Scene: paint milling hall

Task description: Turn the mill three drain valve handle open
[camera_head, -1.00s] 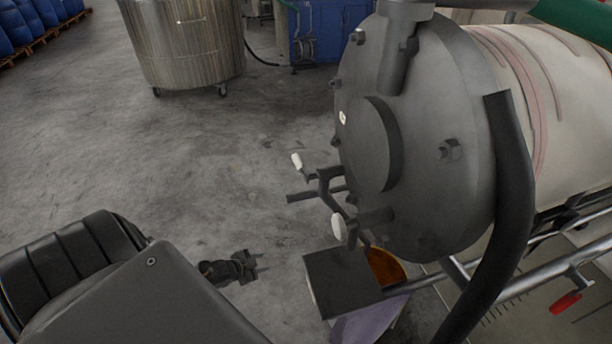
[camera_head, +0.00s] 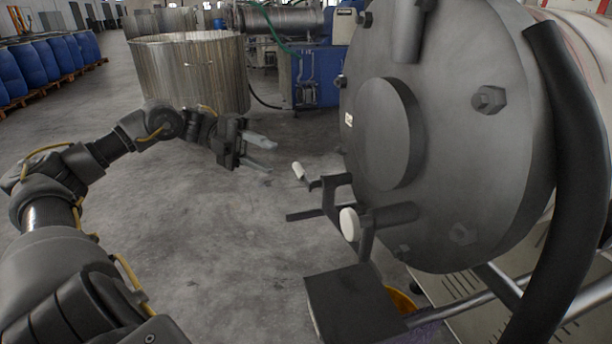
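The mill's grey round end flange (camera_head: 450,120) fills the right of the head view. At its lower left is the drain valve, a dark pipe assembly with a white-tipped handle (camera_head: 299,171) and a second white knob (camera_head: 349,224) nearer to me. I cannot tell which of these is the drain handle. My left gripper (camera_head: 266,155) is up and left of the valve, apart from it. Its two fingers are spread with nothing between them, pointing right. My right gripper is not in view.
A dark box-like spout (camera_head: 352,299) sits below the valve, with a yellow container (camera_head: 399,299) partly hidden behind it. A thick black hose (camera_head: 582,130) hangs at the right. A steel vat (camera_head: 192,73) and blue drums (camera_head: 50,60) stand behind. The floor at left is clear.

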